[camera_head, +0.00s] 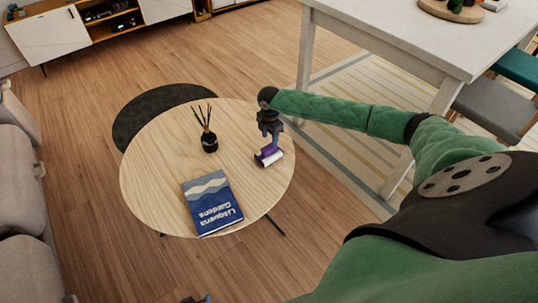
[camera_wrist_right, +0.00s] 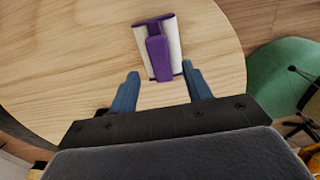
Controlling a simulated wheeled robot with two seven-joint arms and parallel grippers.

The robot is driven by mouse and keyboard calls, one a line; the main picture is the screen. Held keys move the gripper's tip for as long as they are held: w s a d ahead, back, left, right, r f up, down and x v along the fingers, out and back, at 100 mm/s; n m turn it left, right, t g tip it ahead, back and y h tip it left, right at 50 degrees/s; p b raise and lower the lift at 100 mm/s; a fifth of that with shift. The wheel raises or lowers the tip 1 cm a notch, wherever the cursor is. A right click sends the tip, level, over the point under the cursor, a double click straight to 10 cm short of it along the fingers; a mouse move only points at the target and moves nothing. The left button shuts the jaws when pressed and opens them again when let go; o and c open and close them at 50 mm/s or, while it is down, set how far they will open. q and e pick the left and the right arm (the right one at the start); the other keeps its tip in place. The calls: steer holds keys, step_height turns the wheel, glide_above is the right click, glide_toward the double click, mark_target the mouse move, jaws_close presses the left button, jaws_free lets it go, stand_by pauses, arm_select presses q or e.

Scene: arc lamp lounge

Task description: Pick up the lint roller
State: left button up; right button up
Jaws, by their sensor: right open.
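The lint roller (camera_head: 268,156) has a purple handle and a white roll. It lies on the round wooden table (camera_head: 150,170), near the table's right edge. My right gripper (camera_head: 270,138) is above it, coming from the right. In the right wrist view the lint roller (camera_wrist_right: 158,48) lies just beyond the two blue fingertips (camera_wrist_right: 161,73), roughly centred between them. The fingers are apart with nothing between them but the near end of the purple handle close to the tips. My left gripper cannot be made out; only a small dark piece shows at the bottom edge of the head view.
A blue book (camera_head: 212,203) lies at the table's front, and a dark reed diffuser (camera_head: 209,142) stands left of the lint roller. A white table (camera_head: 410,35) stands at the back right. A grey sofa (camera_head: 20,200) is on the left. Bare tabletop surrounds the roller.

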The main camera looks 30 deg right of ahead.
mark_target(269, 146)
step_height(269, 146, down, 5)
steer(key=shift+a+f, duration=0.1)
steer(key=shift+a, duration=0.05)
steer(key=shift+f, duration=0.45)
arm_select(q)
step_height(269, 146, up, 2)
steer(key=shift+s+r, duration=0.15)
steer(key=shift+r, duration=0.05)
arm_select(e)
steer(key=shift+c, duration=0.4)
arm_select(q)
steer(key=shift+a, duration=0.1)
arm_select(e)
jaws_close()
